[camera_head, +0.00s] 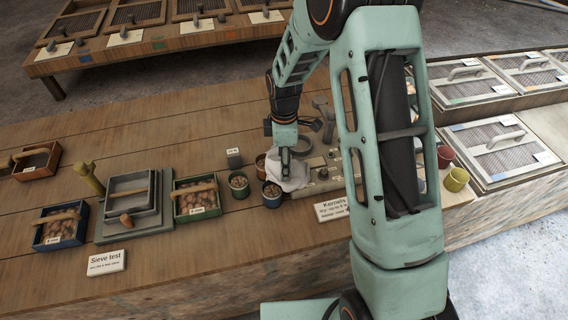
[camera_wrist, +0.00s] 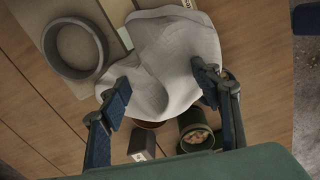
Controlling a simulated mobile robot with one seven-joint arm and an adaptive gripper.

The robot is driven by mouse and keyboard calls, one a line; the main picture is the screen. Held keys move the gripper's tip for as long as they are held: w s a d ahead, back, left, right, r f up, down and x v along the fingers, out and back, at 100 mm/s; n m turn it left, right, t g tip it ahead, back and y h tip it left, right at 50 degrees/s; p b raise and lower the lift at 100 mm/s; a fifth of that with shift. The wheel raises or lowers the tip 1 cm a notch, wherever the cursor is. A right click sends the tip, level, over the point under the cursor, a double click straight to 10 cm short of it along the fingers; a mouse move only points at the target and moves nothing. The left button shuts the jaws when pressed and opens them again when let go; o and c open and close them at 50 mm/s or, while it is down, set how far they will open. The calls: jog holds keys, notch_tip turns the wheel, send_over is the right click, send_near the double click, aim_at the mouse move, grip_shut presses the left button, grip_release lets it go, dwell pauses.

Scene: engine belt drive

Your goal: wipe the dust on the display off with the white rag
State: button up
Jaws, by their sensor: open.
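The white rag (camera_head: 293,178) lies crumpled on the wooden table, by the left end of a light board. It also fills the middle of the wrist view (camera_wrist: 172,60). My gripper (camera_head: 286,166) is right over the rag, pointing down. In the wrist view my open fingers (camera_wrist: 162,92) stand apart on either side of the near part of the rag, overlapping its edges. I cannot tell whether they touch it. I cannot make out the display or any dust; the rag and my arm cover part of that area.
A green pot of nuts (camera_wrist: 197,132) and a grey block (camera_wrist: 142,145) stand close to the rag. A round grey ring-shaped dish (camera_wrist: 75,48) is beside it. A Kernels sign (camera_head: 331,209) stands in front.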

jog(key=shift+f, duration=0.3)
grip_shut()
dwell(0.9)
notch_tip(320, 180, up, 12)
jog(key=p, duration=0.7)
jog(key=shift+p, duration=0.35)
notch_tip(320, 180, up, 9)
jog(key=p, duration=0.3)
